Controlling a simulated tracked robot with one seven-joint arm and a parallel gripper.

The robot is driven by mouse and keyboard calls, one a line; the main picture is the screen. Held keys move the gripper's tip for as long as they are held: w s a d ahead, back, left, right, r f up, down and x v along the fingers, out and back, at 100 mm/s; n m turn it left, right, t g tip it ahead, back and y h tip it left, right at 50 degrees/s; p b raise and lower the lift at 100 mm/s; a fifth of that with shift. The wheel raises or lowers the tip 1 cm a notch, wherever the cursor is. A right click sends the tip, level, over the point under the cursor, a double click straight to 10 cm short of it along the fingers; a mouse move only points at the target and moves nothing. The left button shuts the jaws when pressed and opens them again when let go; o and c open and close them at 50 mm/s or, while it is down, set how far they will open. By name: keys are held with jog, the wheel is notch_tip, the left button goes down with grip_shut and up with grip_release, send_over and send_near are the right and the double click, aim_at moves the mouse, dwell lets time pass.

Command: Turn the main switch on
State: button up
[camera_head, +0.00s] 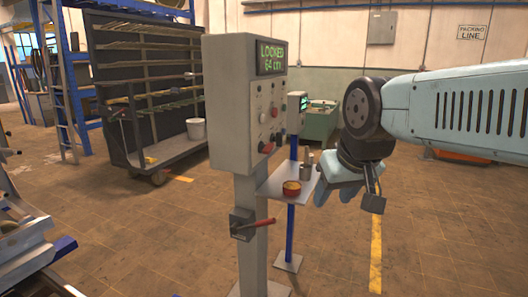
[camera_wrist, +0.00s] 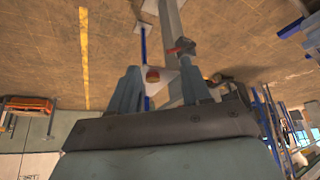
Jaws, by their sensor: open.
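A grey control cabinet (camera_head: 232,110) stands on a post, its green display reading "LOCKED" above a second line. Lower on the post is a dark switch box (camera_head: 242,224) with a red-handled lever (camera_head: 262,223) pointing right and slightly up. The red handle also shows in the wrist view (camera_wrist: 176,50), beyond my fingers. Which control is the main switch is not labelled legibly. My gripper (camera_head: 336,190) hangs to the right of the post, higher than the lever and apart from it. In the wrist view its two fingers (camera_wrist: 158,88) are spread with nothing held between them.
A small shelf (camera_head: 275,183) with a red bowl (camera_head: 291,188) and grey containers juts between the post and my gripper. A blue stand (camera_head: 290,235) is behind. A dark rack trolley (camera_head: 150,90) stands at left. Floor (camera_head: 340,260) at the front right is clear.

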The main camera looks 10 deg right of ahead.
jog(key=o, duration=0.3)
jog(key=shift+w+a+m, duration=0.25)
jog(key=shift+w+m, duration=0.05)
jog(key=shift+w, duration=0.1)
jog(key=o, duration=0.5)
jog(key=w+a+f+m+g+y, duration=0.1)
jog(key=w, duration=0.2)
jog(key=w+a+m+g+y, duration=0.1)
jog(key=w+a+m, duration=0.1)
jog(key=w, duration=0.1)
jog(key=w+a+f+m+g+y, duration=0.1)
jog(key=w, duration=0.3)
jog(key=shift+a+f+m+y, duration=0.25)
jog(key=shift+f+m+y, duration=0.05)
jog(key=shift+m+y, duration=0.1)
jog(key=m+t+y, duration=0.8)
jog(key=m+y, duration=0.3)
jog(key=m, duration=0.6)
send_near(269, 151)
jog(key=d, duration=0.4)
jog(key=x, duration=0.9)
jog(key=f+x, duration=0.1)
jog(key=x, duration=0.4)
jog(key=shift+w, duration=0.35)
